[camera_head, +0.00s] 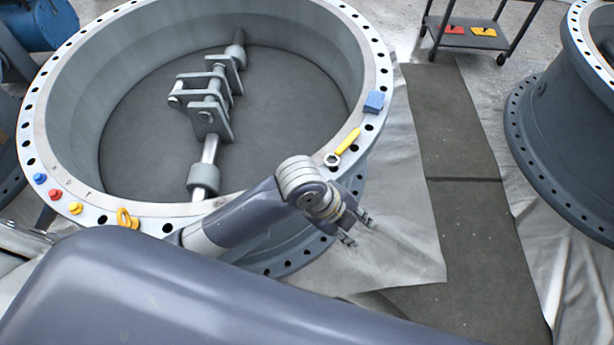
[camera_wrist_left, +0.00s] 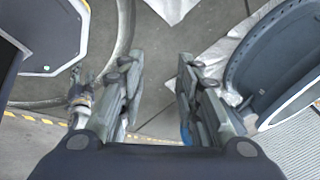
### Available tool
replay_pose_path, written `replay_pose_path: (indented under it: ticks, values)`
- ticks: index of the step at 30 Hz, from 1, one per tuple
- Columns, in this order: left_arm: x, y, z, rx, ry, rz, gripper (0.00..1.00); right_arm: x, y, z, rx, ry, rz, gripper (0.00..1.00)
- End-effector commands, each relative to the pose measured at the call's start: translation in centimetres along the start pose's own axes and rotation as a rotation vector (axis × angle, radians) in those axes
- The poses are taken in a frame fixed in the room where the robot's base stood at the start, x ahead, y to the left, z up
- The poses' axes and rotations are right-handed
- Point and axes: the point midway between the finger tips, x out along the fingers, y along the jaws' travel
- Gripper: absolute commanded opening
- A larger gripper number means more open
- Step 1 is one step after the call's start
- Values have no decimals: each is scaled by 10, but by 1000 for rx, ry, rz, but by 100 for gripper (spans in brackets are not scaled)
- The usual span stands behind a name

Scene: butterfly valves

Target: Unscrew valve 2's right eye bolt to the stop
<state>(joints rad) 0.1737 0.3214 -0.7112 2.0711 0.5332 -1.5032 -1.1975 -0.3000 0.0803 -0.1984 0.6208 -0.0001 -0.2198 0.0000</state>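The large grey valve (camera_head: 381,60) fills the upper left of the head view, its pale flange ringed with bolt holes. A yellow eye-shaped piece (camera_head: 127,218) is on the near flange. On its right side lies a yellow-handled piece with a metal ring end (camera_head: 346,142). I cannot tell which of these is the right eye bolt, and no valve number is readable. My left gripper (camera_head: 358,229) is open and empty, just outside the near-right flange and apart from both pieces. Its spread fingers show in the left wrist view (camera_wrist_left: 160,80), with floor between them. My right gripper is not identifiable.
Blue (camera_head: 39,178), red (camera_head: 55,194) and yellow (camera_head: 75,208) knobs sit on the left flange. A blue block (camera_head: 373,102) is on the right flange. Another grey valve (camera_head: 560,135) stands at the right. A cart (camera_head: 470,38) is behind. Dark floor matting (camera_head: 470,220) lies clear between.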

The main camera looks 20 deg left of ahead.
Motion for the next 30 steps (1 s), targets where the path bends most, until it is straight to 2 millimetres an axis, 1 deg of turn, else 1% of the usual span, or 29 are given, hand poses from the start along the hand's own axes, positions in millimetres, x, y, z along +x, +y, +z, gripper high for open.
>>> replay_pose_path:
  ticks: [1,3,5,6,8,9,11,14,15,18,22,25,28,30]
  values:
    - [2,-8,1,149,-2,23,31,0,0,0,0,-1,0,40]
    - [5,-13,3,349,4,62,31,0,0,0,0,-1,0,40]
    - [7,-16,8,512,9,99,31,0,0,0,0,-1,0,40]
    - [8,-18,13,617,11,126,31,0,0,1,-1,-1,0,40]
    - [9,-21,24,766,14,168,31,0,0,1,-1,-1,0,40]
    - [9,-23,32,861,17,197,31,0,0,1,-1,-2,-1,40]
    - [7,-28,47,995,21,242,31,0,0,1,-1,-2,-1,40]
    - [0,-35,78,1199,30,321,31,0,-1,1,-2,-2,-1,40]
    - [-5,-38,91,1274,37,353,31,0,-1,1,-2,-2,-1,40]
    - [-19,-47,125,1432,53,426,31,0,-1,1,-2,-2,-1,40]
    - [-38,-58,160,1574,77,493,31,0,-1,1,-2,-2,-1,40]
    - [-49,-62,176,1638,93,523,31,0,-1,1,-2,-2,-1,40]
    - [-53,-64,184,1670,103,537,31,0,-1,1,-2,-2,-1,40]
    - [-52,-63,187,1677,107,541,31,-1,-1,1,-2,-2,-1,40]
